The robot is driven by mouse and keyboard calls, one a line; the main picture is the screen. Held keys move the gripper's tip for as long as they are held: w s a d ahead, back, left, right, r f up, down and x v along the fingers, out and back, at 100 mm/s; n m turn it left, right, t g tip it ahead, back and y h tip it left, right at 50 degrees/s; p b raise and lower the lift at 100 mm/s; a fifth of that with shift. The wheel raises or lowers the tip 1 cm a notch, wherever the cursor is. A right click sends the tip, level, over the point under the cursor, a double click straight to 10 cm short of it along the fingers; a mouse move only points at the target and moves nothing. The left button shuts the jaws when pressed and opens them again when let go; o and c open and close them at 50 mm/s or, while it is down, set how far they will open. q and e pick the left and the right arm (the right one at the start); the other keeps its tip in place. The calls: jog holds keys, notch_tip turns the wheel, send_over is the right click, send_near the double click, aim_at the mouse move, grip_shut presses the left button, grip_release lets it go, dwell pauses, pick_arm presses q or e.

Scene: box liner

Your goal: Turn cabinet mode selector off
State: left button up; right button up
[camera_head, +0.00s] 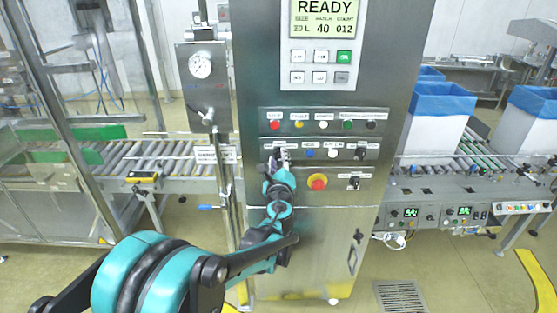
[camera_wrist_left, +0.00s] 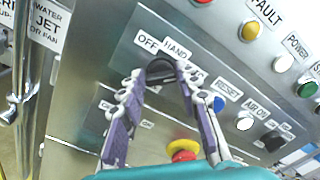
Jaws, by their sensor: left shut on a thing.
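The cabinet (camera_head: 330,230) is a tall steel panel with rows of controls. In the left wrist view the mode selector (camera_wrist_left: 160,68) is a black knob under a label strip reading "OFF", "HAND" and a further word that is partly covered. My left gripper (camera_head: 278,157) is at the left end of the middle control row. In the wrist view its purple-padded fingers (camera_wrist_left: 158,82) stand on either side of the selector, shut on it. The fingers hide much of the knob, so I cannot tell its pointer direction. My right gripper is not in view.
A red-and-yellow emergency stop (camera_head: 317,182) sits just below right of my left gripper. Blue (camera_head: 310,153) and white (camera_head: 333,153) buttons and a black selector (camera_head: 360,153) share the row. A gauge box (camera_head: 201,75) stands left; conveyors flank the cabinet.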

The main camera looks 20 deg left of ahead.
pick_arm(q)
jog(key=shift+n, duration=0.4)
jog(key=n+b, duration=0.1)
jog(key=n, duration=0.3)
jog(key=shift+a+f, duration=0.1)
jog(key=shift+f, duration=0.05)
jog(key=n, duration=0.4)
jog(key=shift+f, duration=0.1)
jog(key=n+b, duration=0.1)
jog(key=n, duration=0.4)
jog(key=shift+f, duration=0.1)
jog(key=shift+f+n, duration=0.1)
jog(key=shift+n, duration=1.9)
jog(key=o, duration=1.1)
